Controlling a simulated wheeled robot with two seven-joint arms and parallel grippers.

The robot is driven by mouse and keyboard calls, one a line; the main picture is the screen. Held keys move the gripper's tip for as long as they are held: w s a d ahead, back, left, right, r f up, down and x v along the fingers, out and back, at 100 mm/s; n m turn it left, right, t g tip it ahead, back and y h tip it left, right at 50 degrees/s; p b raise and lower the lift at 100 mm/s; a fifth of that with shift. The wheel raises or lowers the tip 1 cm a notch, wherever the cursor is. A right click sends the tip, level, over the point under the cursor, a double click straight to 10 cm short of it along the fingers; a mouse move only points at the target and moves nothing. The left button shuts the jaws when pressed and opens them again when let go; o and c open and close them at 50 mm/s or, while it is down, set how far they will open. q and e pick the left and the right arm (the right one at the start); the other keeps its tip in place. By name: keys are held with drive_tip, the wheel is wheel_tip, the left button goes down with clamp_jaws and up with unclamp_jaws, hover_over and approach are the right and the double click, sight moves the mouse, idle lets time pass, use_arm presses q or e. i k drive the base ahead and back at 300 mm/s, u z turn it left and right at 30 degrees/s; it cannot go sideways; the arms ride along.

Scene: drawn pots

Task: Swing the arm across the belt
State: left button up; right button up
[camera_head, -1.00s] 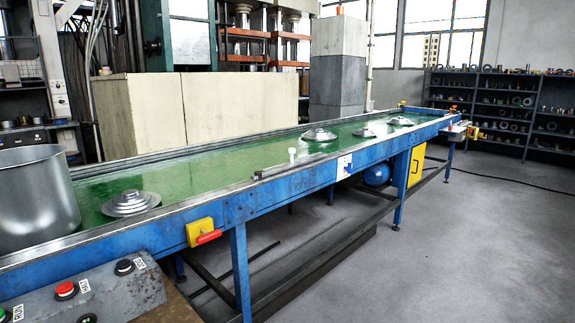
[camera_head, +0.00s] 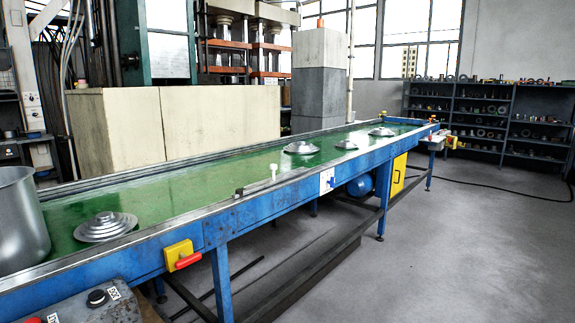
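The belt (camera_head: 185,192) is a long green strip in a blue frame, running from the lower left to the far right. A thin grey arm (camera_head: 252,187) lies along the belt's near edge, about midway, roughly parallel to the rail. A white upright knob (camera_head: 273,171) stands at the arm. Neither of my grippers is in view, and nothing is seen touching the arm.
A large metal pot (camera_head: 18,220) stands on the belt at the left, cut by the frame. A stepped metal lid (camera_head: 105,227) lies near it; more lids (camera_head: 300,147) lie farther along. Open floor lies right.

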sight(240, 193)
drive_tip(key=z, duration=0.5)
drive_tip(key=i, duration=1.3)
drive_tip(key=u, duration=0.7)
drive_tip(key=i, duration=0.85)
drive_tip(key=u, duration=0.75)
